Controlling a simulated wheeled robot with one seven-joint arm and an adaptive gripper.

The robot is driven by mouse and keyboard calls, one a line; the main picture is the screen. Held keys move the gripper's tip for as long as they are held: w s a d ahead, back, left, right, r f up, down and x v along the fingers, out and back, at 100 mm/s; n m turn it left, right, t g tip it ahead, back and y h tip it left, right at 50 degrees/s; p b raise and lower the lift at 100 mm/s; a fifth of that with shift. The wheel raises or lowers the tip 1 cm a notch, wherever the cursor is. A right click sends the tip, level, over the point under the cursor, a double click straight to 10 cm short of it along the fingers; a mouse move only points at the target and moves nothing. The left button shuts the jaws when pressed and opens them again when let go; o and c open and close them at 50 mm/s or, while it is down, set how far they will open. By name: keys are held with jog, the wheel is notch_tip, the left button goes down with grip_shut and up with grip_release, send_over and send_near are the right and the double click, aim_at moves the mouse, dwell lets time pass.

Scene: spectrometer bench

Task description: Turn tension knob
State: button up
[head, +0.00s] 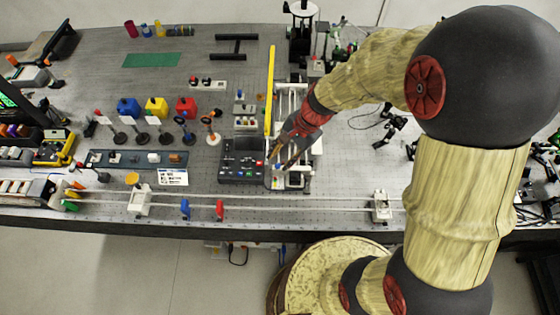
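My gripper (282,158) reaches down from the right over a white and silver bench instrument (294,180), beside a dark control box (240,170). Its two thin fingers look spread apart, with nothing visible held between them. The control box has small coloured buttons and light panels on top. I cannot pick out the tension knob for certain; it is too small to tell or hidden by my gripper. Whether the fingers touch the instrument cannot be told.
A long yellow bar (270,90) stands left of my arm. A rail (300,205) with blue and red holders runs along the front edge. Optics stands and coloured blocks (157,107) fill the left. Cables and small mounts lie right of my gripper.

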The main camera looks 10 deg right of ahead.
jog(key=m, duration=0.2)
jog(key=m+t+h+p, duration=0.1)
jog(key=m+t+p, duration=0.3)
jog(key=m, duration=1)
send_near(278, 165)
jog(key=g, duration=0.1)
jog(key=x, duration=0.5)
jog(key=b+x, duration=0.1)
jog(key=x, duration=0.1)
jog(key=shift+w+f, duration=0.25)
jog(key=shift+w, duration=0.2)
jog(key=shift+c, duration=1.4)
grip_shut()
